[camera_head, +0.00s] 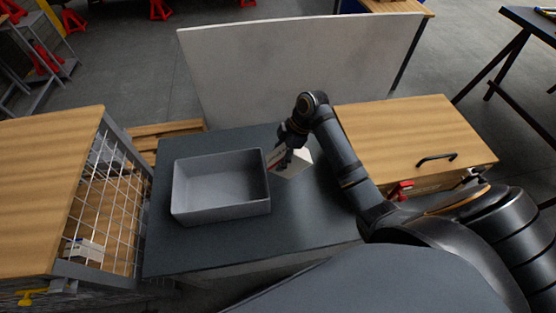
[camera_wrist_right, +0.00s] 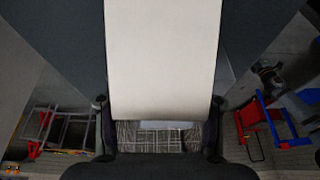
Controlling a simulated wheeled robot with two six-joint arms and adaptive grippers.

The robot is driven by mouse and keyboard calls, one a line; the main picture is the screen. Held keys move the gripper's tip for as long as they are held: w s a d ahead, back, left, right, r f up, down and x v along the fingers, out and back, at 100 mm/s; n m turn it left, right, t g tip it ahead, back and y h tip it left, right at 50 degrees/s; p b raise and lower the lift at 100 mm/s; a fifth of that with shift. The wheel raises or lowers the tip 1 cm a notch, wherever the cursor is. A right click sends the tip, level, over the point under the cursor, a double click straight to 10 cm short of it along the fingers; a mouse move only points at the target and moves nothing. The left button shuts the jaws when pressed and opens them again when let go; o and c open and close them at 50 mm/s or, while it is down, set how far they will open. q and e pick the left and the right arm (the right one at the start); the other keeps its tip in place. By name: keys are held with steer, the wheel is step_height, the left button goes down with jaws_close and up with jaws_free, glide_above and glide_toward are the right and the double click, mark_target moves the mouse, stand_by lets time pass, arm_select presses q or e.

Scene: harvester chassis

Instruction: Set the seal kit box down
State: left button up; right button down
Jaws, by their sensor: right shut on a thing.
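The seal kit box (camera_head: 296,164) is white with some red print on its left side. It is in my right gripper (camera_head: 287,143), just right of the grey bin (camera_head: 220,212) and over the dark tabletop (camera_head: 315,215). In the right wrist view the box (camera_wrist_right: 161,60) is a plain pale face between the two fingers, which are shut on its sides. The gripper hides part of the box in the head view. I cannot tell whether the box touches the tabletop. My left gripper is not in view.
The open grey bin is empty. A wire-mesh cage (camera_head: 108,190) with a small white box (camera_head: 84,248) inside stands left. A wooden cabinet (camera_head: 415,130) with a black handle is on the right. A pale panel (camera_head: 300,62) stands behind. The tabletop in front is clear.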

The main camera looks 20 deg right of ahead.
steer(key=shift+w+d+f, duration=0.25)
steer(key=shift+w+f, duration=0.75)
steer(key=shift+f, duration=0.25)
step_height(320, 180, down, 2)
steer(key=shift+f+p, duration=0.25)
steer(key=shift+p, duration=0.1)
steer(key=shift+f, duration=0.25)
steer(key=shift+c, duration=2.3)
jaws_free()
steer(key=shift+f, duration=0.1)
